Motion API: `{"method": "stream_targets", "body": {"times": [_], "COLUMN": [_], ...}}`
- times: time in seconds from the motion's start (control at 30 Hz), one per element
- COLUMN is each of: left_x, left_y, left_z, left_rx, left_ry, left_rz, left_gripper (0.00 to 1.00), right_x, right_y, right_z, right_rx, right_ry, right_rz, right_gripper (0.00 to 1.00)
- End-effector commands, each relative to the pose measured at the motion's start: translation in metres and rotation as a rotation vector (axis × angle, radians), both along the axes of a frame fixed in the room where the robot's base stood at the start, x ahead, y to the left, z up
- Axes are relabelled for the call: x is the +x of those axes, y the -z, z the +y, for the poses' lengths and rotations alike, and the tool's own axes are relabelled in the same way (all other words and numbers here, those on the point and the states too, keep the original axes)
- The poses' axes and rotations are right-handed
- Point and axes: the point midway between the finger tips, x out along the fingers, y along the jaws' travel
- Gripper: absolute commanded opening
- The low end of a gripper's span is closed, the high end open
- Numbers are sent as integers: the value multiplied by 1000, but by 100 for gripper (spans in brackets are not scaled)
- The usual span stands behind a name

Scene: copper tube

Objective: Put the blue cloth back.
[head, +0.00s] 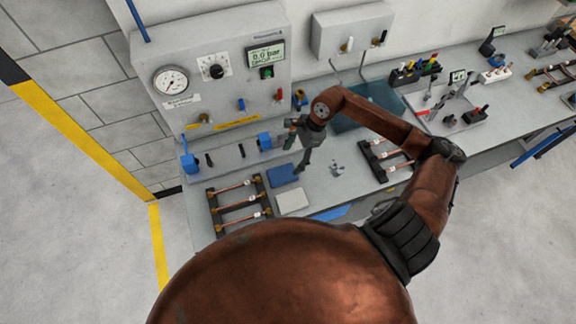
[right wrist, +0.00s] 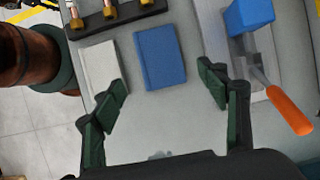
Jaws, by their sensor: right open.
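The blue cloth (head: 283,175) lies flat and folded on the grey bench, just behind a white folded cloth (head: 292,201). In the right wrist view the blue cloth (right wrist: 160,57) lies beside the white cloth (right wrist: 103,67), with a narrow gap between them. My right gripper (head: 302,160) hangs above the bench, beside the blue cloth to its right in the head view. In the right wrist view its green fingers (right wrist: 162,90) are wide apart with nothing between them, and the blue cloth lies beyond them. My left gripper is not in view.
A rack of copper tubes (head: 240,204) stands left of the cloths. A clamp with blue blocks (head: 265,141) and an orange handle (right wrist: 289,110) is close to the gripper. The test panel (head: 215,75) stands behind. Small grey pieces (head: 337,168) lie on otherwise clear bench to the right.

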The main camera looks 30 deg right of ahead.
Motion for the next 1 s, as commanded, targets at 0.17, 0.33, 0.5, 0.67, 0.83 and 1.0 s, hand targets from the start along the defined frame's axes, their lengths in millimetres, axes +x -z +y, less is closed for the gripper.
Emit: {"method": "stream_targets", "body": {"times": [0.17,0.33,0.5,0.67,0.83,1.0], "left_x": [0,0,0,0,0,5], "left_y": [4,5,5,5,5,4], "left_z": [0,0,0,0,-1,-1], "left_rx": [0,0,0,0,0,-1], "left_ry": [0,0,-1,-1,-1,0], "left_rz": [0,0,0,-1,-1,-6], "left_gripper": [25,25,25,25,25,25], "right_x": [-2,-3,-3,-3,-3,-1], "right_y": [-20,-27,-28,-28,-28,-27], "right_z": [-9,-11,-11,-11,-11,-9], "right_rx": [-2,-1,0,0,0,0], "right_ry": [0,0,0,0,0,-4], "right_rz": [0,1,1,1,1,2], "right_gripper": [67,67,67,67,67,67]}}
